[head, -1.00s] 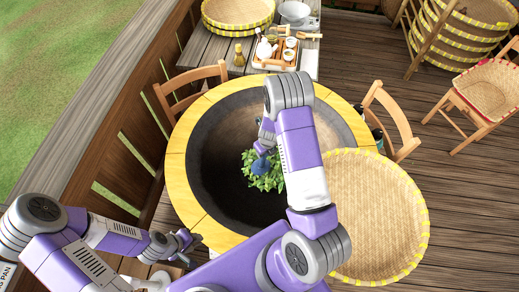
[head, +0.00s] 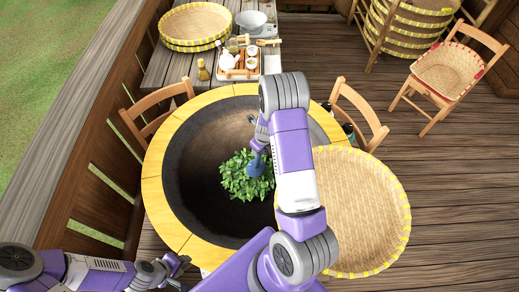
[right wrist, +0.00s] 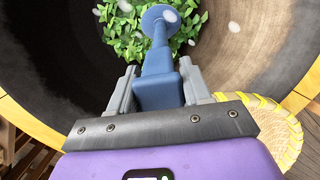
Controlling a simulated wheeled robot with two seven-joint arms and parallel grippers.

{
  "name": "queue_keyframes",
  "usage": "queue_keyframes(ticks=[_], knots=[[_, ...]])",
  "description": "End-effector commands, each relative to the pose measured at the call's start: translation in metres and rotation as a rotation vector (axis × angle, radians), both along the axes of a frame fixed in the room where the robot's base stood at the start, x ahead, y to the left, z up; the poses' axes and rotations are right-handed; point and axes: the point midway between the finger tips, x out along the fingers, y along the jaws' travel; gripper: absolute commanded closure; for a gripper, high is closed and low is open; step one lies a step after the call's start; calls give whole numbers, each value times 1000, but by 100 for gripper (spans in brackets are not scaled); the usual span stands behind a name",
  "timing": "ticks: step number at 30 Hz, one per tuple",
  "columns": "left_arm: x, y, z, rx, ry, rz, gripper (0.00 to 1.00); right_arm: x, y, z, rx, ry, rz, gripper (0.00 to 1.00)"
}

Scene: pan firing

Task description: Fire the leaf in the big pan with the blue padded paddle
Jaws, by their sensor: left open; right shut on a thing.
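The big pan (head: 200,165) is a dark round bowl set in a yellow wooden rim (head: 155,190). Green leaf (head: 240,183) lies in a heap in it. My right gripper (right wrist: 157,85) is shut on the handle of the blue padded paddle (right wrist: 158,45). The paddle's round pad is at the leaf heap in the right wrist view; whether it presses on the leaf I cannot tell. The paddle also shows in the head view (head: 256,166), partly behind my right arm. My left gripper (head: 182,262) is open and empty, outside the pan's near left rim.
A wide woven tray (head: 355,210) stands right of the pan, close to its rim. A side table beyond holds a small wooden tray (head: 238,73), a bowl (head: 250,20) and stacked baskets (head: 195,25). Chairs (head: 358,115) stand near the rim. Open floor lies at right.

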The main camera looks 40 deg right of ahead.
Motion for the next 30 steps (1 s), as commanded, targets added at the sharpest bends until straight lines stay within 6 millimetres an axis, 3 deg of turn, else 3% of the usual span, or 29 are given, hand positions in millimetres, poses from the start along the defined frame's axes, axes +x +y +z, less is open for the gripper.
queue_keyframes(ticks=[1, 12, 30], knots=[[0, 0, 13, 0, 0, 0, 57, 1, 0, 15, -1, -2, 1, 100], [0, 0, 54, 0, 0, 0, 57, 1, 0, 68, -2, -3, 1, 100], [0, 0, 46, 0, 0, 0, 57, 2, 1, 151, -2, -6, 2, 100]])
